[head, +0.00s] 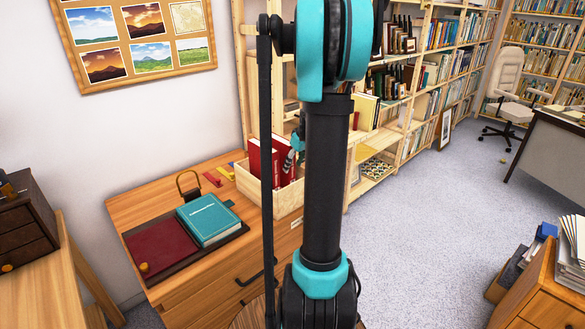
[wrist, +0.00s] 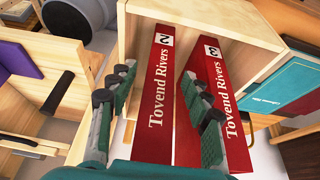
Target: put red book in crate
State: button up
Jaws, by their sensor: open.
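A pale wooden crate (head: 288,203) stands on the wooden cabinet, partly hidden behind my arm. Two red books marked "Tovend Rivers" stand in it, seen together in the head view (head: 260,160). In the wrist view, the book numbered 2 (wrist: 160,85) lies between my fingers, and the book numbered 3 (wrist: 221,85) is to its right. The crate's wood (wrist: 243,50) shows around them. My gripper (wrist: 160,95) is open, one finger on each side of book 2, with visible space at the left. The right finger reaches into the gap and partly covers book 3. Contact cannot be told.
Bookshelves (head: 425,60) stand behind. A small dark drawer box (head: 25,220) is at far left.

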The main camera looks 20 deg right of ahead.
jog(key=v, duration=1)
jog(key=s+a+f+m, duration=0.2)
jog(key=s+a+f, duration=0.5)
jog(key=s+a, duration=0.2)
jog(key=s+a+f+m+h, duration=0.1)
jog(key=s+a+f+m, duration=0.1)
jog(key=s+a+f, duration=0.6)
jog(key=s+a, duration=0.2)
jog(key=s, duration=0.4)
jog(key=shift+a+f+h, duration=0.2)
jog(key=shift+a+h, duration=0.1)
